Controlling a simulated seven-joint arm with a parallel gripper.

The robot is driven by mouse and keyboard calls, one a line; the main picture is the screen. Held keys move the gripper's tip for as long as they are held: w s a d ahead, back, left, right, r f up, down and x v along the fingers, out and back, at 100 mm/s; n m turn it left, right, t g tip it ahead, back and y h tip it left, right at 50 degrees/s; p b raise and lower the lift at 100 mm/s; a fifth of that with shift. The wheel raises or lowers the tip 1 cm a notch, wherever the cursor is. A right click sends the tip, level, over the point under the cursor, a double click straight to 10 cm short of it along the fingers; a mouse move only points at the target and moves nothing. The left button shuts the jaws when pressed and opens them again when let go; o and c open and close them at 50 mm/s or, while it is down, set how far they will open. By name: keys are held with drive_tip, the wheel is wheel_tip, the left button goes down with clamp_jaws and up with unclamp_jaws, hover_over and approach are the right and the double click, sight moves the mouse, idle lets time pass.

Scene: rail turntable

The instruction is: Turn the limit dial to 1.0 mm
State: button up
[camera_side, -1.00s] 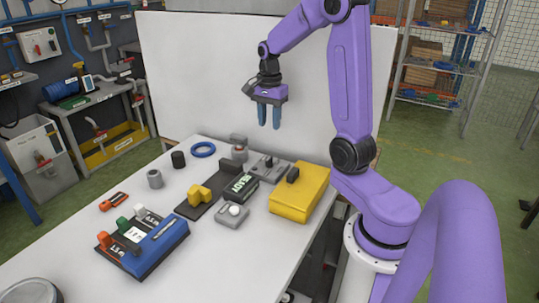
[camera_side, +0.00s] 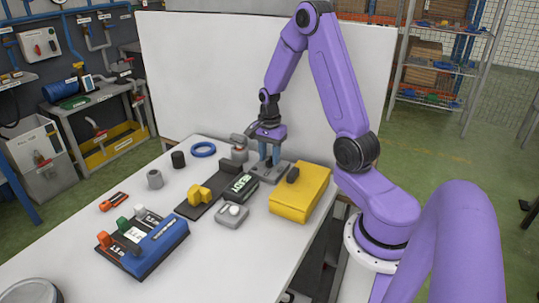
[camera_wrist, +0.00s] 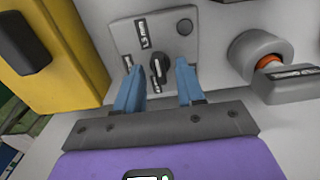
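The limit dial is a small black knob (camera_wrist: 157,57) on a grey panel (camera_wrist: 190,14), seen in the wrist view. A white mark shows on the knob.
A yellow box (camera_side: 299,196) with a black handle stands close to the right of the panel. A dark display reading READY (camera_side: 240,187), a grey button box (camera_side: 232,214) and a grey cylinder unit (camera_side: 239,150) are also near. A white board (camera_side: 220,75) stands behind.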

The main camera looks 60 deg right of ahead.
clamp_jaws()
drive_tip(key=n, duration=0.4)
drive_tip(key=shift+n, duration=0.3)
drive_tip(key=n, duration=0.4)
drive_tip(key=shift+n, duration=0.3)
drive_tip(key=n, duration=0.4)
drive_tip(key=shift+n, duration=2.2)
